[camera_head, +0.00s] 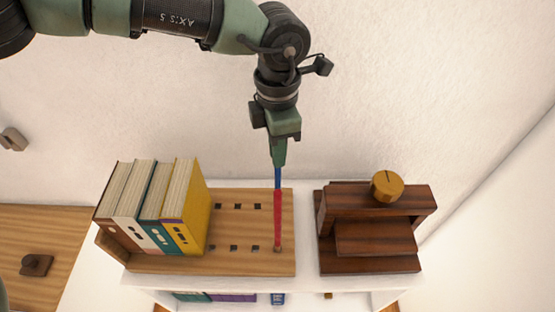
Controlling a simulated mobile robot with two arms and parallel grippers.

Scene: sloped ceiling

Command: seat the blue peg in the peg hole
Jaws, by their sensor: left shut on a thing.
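My left gripper (278,160) points down and is shut on the top of a thin upright peg. The peg's short upper part is blue (277,179) and a longer red length (277,218) shows directly below it. I cannot tell whether the red length is part of the same peg. The lower end meets a light wooden board (225,228) near its right front edge, at a small brownish spot (278,249). I cannot tell if it sits in a hole. Two rows of small dark square holes (234,248) show left of it. My right gripper is out of view.
Several upright books (150,205) stand on the board's left part. A dark wooden stepped stand (375,238) with a golden knob (386,186) stands to the right, across a narrow white gap. A wooden surface (45,230) lies at far left. A white wall rises behind.

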